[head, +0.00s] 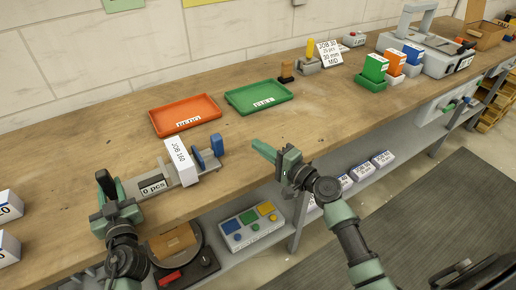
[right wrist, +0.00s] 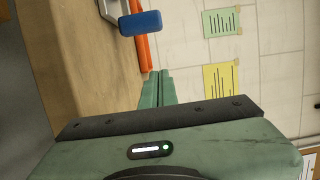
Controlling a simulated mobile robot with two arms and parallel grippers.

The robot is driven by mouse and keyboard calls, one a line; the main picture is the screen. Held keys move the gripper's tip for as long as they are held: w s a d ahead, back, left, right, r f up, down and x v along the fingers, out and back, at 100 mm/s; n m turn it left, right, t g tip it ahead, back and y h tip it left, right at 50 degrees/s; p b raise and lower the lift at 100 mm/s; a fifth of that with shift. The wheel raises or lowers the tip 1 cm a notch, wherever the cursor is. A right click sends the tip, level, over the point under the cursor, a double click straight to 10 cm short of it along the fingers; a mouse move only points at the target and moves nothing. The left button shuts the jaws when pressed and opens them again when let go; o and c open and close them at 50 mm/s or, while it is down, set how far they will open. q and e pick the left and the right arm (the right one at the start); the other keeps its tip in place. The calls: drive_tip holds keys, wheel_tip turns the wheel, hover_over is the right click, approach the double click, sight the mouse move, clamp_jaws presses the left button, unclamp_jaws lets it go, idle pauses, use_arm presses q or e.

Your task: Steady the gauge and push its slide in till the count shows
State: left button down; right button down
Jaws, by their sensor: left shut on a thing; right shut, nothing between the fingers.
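The gauge (head: 152,187) is a grey device near the table's front edge, with a display reading "0 pcs". A white stack labelled JOB 30 (head: 180,162) stands across it. To the right of the stack is the blue slide (head: 207,156), which also shows in the right wrist view (right wrist: 141,22). My left gripper (head: 113,190) is shut on the gauge's left end. My right gripper (head: 277,156) is shut and empty, to the right of the slide and apart from it. Its fingers (right wrist: 155,88) show in the right wrist view.
A red tray (head: 185,114) and a green tray (head: 258,96) lie behind the gauge. A job card (head: 328,52) and coloured blocks (head: 375,68) stand further right. A button panel (head: 250,226) is on the shelf below. The table between slide and right gripper is clear.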

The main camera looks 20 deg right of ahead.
drive_tip(key=x, duration=0.7)
drive_tip(key=shift+w+a, duration=0.1)
drive_tip(key=shift+a, duration=0.1)
drive_tip(key=shift+s+a, duration=0.2)
drive_tip(key=shift+a, duration=0.4)
drive_tip(key=shift+s+a, duration=0.2)
drive_tip(key=shift+a, duration=0.4)
drive_tip(key=shift+s+a, duration=0.1)
drive_tip(key=shift+a, duration=0.45)
